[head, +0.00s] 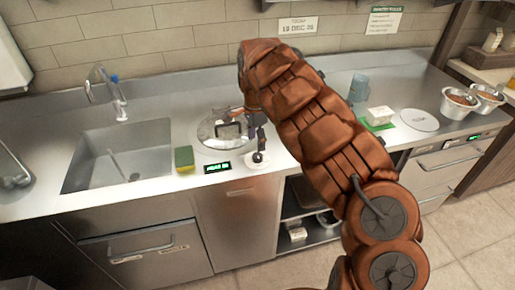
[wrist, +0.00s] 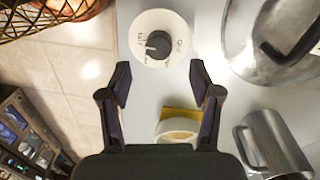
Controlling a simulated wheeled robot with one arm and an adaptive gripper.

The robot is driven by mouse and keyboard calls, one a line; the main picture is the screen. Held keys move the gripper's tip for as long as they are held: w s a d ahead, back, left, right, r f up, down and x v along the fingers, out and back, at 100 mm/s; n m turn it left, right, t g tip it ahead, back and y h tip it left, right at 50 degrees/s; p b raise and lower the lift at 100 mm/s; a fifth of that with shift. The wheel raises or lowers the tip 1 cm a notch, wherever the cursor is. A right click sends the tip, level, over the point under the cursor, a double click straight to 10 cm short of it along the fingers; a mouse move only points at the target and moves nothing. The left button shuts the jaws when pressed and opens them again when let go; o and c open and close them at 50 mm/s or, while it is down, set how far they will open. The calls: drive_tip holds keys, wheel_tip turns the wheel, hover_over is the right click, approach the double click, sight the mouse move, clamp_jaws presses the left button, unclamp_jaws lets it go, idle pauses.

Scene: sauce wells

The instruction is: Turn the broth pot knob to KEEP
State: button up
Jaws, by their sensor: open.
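The knob (wrist: 158,44) is dark and round, with a light pointer mark toward the left side of its white dial plate (wrist: 158,16) in the wrist view. The dial lettering is too small to read surely. The knob also shows in the head view (head: 259,157), on the counter in front of the metal broth pot (head: 207,131). My gripper (wrist: 160,76) is open and empty. Its fingertips lie short of the knob in the wrist view, one toward each side, not closed on it. In the head view my gripper (head: 256,127) is small and dark above the knob, partly covered by my arm.
A green-lit display (head: 217,167) and a yellow-green sponge (head: 184,158) lie left of the knob, beside the sink (head: 118,160). A metal mug (wrist: 272,143) shows at lower right in the wrist view. On the right counter are a white block (head: 380,115) and metal bowls (head: 459,103).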

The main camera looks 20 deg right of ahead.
sight(257, 155)
drive_tip(key=shift+s+f+p, duration=0.2)
drive_tip(key=shift+f+p, duration=0.9)
drive_tip(key=shift+f, duration=2)
drive_tip(key=c, duration=1.1)
drive_tip(key=shift+c, duration=0.2)
drive_tip(key=shift+f+b, duration=0.1)
drive_tip(key=shift+b, duration=0.35)
